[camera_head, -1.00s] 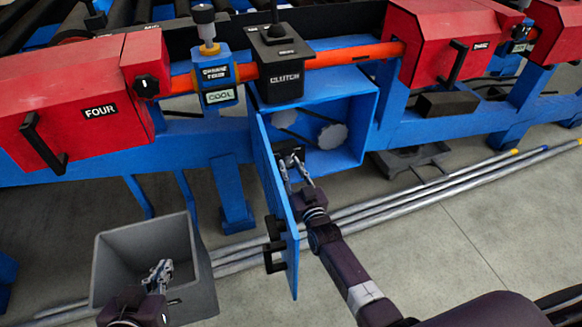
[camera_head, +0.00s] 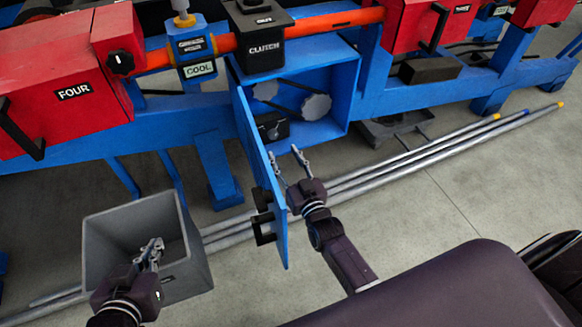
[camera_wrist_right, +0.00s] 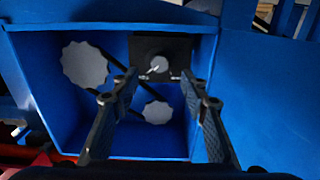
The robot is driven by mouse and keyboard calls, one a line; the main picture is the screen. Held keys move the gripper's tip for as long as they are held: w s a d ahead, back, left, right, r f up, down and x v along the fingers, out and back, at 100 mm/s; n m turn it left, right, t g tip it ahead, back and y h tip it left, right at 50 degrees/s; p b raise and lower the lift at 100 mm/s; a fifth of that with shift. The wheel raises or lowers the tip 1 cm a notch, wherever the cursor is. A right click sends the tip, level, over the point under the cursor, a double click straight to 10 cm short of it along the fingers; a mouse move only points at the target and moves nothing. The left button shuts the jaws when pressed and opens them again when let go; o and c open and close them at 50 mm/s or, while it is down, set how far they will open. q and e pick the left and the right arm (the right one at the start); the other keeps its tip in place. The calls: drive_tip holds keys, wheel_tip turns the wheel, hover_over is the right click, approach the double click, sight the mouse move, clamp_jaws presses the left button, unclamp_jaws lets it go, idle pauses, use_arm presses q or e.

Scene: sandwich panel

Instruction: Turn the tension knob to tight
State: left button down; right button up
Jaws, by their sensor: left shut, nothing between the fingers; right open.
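The tension knob (camera_wrist_right: 159,64) is a small grey round knob on a black plate (camera_wrist_right: 175,48) inside the open blue box. A light mark runs from it toward the lower left in the right wrist view. In the head view the black block (camera_head: 272,126) that carries it sits at the box's lower left, and the knob is small there. No setting label is readable. My right gripper (camera_head: 286,158) is open and empty in front of the box, apart from the knob; in its wrist view the fingers frame the knob. My left gripper (camera_head: 152,252) is shut and empty over the grey bin.
The blue box (camera_head: 335,88) holds two grey pulleys (camera_head: 316,106) joined by a black belt. Its blue door (camera_head: 258,165) stands open left of my right gripper. The grey bin (camera_head: 110,212) is on the floor; metal rods (camera_head: 400,165) lie behind my right arm.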

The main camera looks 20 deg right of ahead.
drive_tip(key=shift+s+d, duration=0.1)
drive_tip(key=shift+s, duration=2.25)
